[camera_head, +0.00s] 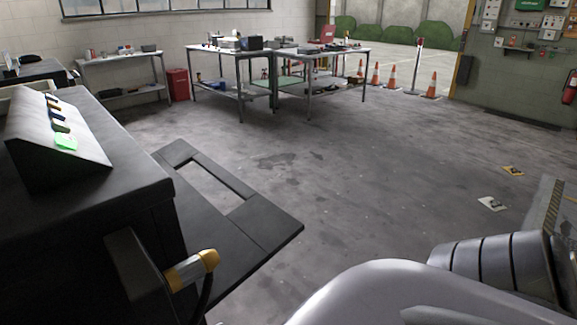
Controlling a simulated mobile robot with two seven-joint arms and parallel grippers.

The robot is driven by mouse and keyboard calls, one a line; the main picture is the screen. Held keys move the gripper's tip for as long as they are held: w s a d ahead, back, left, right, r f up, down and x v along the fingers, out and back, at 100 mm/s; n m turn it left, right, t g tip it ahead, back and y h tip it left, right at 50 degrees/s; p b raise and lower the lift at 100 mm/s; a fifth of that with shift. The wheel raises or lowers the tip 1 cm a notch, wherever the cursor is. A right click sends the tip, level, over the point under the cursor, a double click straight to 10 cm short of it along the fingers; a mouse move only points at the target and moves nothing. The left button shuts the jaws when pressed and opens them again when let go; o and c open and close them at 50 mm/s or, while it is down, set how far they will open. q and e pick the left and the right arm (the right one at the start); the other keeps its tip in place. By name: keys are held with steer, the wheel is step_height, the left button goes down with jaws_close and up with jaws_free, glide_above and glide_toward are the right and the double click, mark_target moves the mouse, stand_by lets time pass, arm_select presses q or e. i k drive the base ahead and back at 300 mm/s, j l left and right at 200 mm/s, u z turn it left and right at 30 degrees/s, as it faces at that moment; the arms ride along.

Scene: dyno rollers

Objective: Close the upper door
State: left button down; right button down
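A black machine cabinet (135,200) fills the left side, with a sloped control panel (50,150) on top. A flat black door-like panel (262,222) with a rectangular opening juts out from the cabinet's side over the floor, standing open. I take it to be the upper door, but no label shows. Its inner edge is partly hidden behind the cabinet, so the hinge cannot be made out. No lower door can be told apart.
Workbenches (232,52) and traffic cones (391,78) stand far back. The middle floor is clear.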

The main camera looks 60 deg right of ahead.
mark_target(244, 239)
steer(key=l+u, duration=0.15)
steer(key=l, duration=0.35)
steer(key=k+l+u, duration=0.15)
steer(key=l, duration=0.3)
steer(key=l+u, duration=0.15)
steer(key=l, duration=0.35)
steer(key=k+l+u, duration=0.15)
steer(key=l, duration=0.3)
